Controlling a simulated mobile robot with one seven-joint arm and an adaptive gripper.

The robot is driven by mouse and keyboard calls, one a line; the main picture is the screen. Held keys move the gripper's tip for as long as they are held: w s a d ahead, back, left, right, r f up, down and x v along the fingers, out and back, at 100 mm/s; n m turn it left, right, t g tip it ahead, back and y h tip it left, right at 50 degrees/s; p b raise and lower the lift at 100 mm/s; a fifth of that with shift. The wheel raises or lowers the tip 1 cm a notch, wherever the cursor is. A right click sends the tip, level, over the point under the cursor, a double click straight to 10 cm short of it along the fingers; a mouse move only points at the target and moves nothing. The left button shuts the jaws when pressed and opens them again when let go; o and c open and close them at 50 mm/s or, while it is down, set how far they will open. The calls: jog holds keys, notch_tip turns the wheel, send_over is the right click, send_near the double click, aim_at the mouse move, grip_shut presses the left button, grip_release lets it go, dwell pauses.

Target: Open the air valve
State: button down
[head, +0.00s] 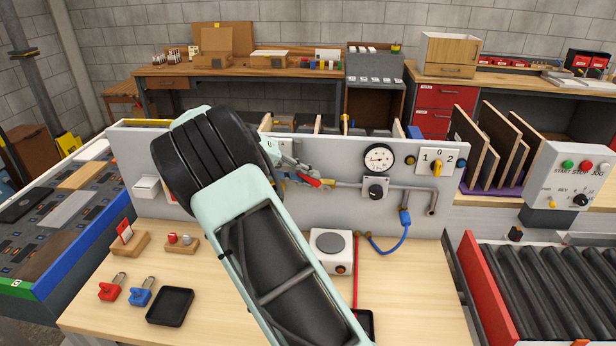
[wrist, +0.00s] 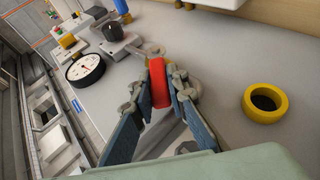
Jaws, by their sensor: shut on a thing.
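The air valve's red handle (head: 309,181) shows on the grey pipe (head: 345,184) along the panel, left of the pressure gauge (head: 379,158). In the wrist view, the red handle (wrist: 158,80) sits between the fingertips of my gripper (wrist: 162,92), with a finger close on each side. My gripper (head: 299,172) is shut on it in the head view. The fingers and my arm hide much of the valve body. I cannot tell the handle's exact angle from the pipe. The gauge (wrist: 86,70) also shows in the wrist view.
A black knob (head: 375,191) and a 1-0-2 selector (head: 437,166) are on the panel to the right. A blue hose (head: 393,246) hangs below the pipe. A yellow ring (wrist: 265,102) is beside my gripper. Padlocks (head: 140,292) and a black tray (head: 170,307) lie on the bench.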

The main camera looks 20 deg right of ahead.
dwell(0.3)
jog(key=c, duration=1.9)
grip_release()
jog(key=v, duration=1.2)
